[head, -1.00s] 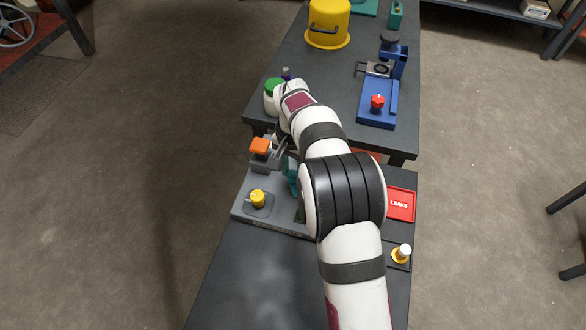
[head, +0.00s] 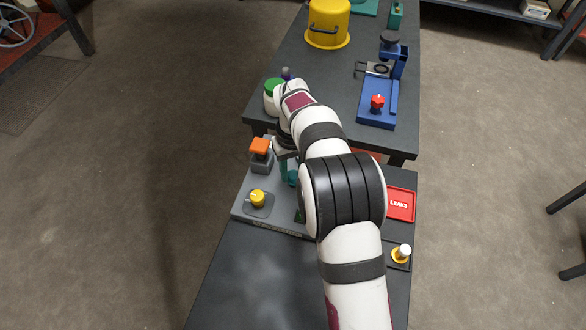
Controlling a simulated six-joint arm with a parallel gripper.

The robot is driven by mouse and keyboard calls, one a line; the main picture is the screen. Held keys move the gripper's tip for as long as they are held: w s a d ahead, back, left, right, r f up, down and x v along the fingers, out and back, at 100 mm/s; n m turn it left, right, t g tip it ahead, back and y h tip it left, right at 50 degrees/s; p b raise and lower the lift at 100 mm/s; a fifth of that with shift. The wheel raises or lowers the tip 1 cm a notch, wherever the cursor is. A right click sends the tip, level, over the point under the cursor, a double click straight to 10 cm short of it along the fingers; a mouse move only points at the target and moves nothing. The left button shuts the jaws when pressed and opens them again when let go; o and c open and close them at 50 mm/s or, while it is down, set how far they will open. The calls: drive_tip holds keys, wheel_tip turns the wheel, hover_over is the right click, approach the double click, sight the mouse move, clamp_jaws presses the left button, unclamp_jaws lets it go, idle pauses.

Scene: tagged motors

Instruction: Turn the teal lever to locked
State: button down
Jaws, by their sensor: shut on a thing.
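The teal lever (head: 284,168) stands on a grey panel (head: 238,210), partly hidden by my arm. Its top end is at my gripper (head: 284,155), and its round teal base (head: 292,178) shows just right of it. My gripper is shut on the lever; the fingertips are small and mostly covered by the wrist. Any lock marking near the lever is hidden.
An orange-topped grey switch (head: 261,148) stands close left of my gripper. A yellow knob (head: 257,198) is nearer on the panel. A green-lidded jar (head: 272,98) stands behind. A red LEAKS tray (head: 400,204) lies right of my arm.

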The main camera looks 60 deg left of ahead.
sight(293, 174)
drive_tip(key=shift+n, duration=0.8)
drive_tip(key=c, duration=0.5)
unclamp_jaws()
wheel_tip(293, 174, up, 16)
